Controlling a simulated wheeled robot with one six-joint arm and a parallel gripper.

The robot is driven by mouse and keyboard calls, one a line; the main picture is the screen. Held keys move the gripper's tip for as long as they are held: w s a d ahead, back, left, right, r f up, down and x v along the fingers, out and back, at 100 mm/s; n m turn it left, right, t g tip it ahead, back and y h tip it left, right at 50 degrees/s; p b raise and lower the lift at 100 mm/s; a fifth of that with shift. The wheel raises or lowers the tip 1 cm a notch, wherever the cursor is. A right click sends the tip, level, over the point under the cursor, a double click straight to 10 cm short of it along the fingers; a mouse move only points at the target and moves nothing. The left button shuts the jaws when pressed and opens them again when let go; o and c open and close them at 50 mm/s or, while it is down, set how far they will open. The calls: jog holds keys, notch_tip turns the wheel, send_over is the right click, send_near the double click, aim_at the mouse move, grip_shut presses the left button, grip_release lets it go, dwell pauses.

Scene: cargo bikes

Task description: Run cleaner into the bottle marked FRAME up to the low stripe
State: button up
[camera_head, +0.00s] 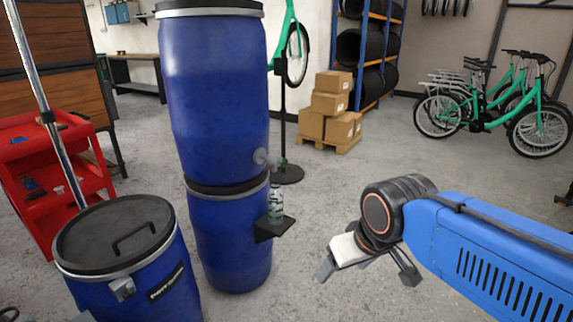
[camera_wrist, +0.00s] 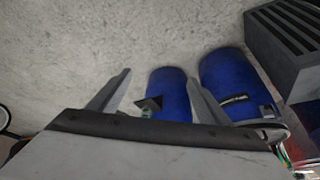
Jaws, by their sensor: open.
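A clear bottle (camera_head: 276,204) with a pale label stands upright on a small black shelf (camera_head: 272,231) fixed to the lower blue drum. The label is too small to read. A round grey tap (camera_head: 261,156) sits on the upper blue drum (camera_head: 213,95), above the bottle. My gripper (camera_head: 364,272) is open and empty, to the right of the shelf and apart from it. In the wrist view my open fingers (camera_wrist: 155,92) frame bare floor and the blue drum (camera_wrist: 172,90), with the dark shelf (camera_wrist: 148,104) small beyond them.
A lidded blue drum (camera_head: 135,275) stands at the front left, beside a red tool cart (camera_head: 45,180). A black-based bike stand (camera_head: 285,172) and cardboard boxes (camera_head: 330,105) on a pallet are behind. Green cargo bikes (camera_head: 495,105) stand at the back right. The floor between is clear.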

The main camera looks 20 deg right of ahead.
jog(key=c, duration=0.8)
jog(key=shift+w+a+f, duration=0.15)
jog(key=shift+a, duration=0.05)
jog(key=c, duration=0.5)
jog(key=a+m+y, duration=0.1)
jog(key=w+a+f+m+g, duration=0.1)
jog(key=w+a+m+g+y, duration=0.1)
jog(key=shift+w+a+f+m+y, duration=0.1)
jog(key=shift+w+f+m+y, duration=0.1)
jog(key=shift+w+m+y, duration=0.15)
grip_shut()
jog(key=w+a+r+m+t+y, duration=0.1)
jog(key=w+a+r+m+y, duration=0.1)
jog(key=w+m+y, duration=0.85)
jog(key=w+d+m+t+h, duration=0.2)
jog(key=w+d+m+t, duration=0.8)
jog(key=w+d, duration=1.1)
jog(key=shift+w+r+m+t+h, duration=0.25)
jog(key=shift+w+m+t, duration=0.2)
jog(key=shift+m, duration=1.85)
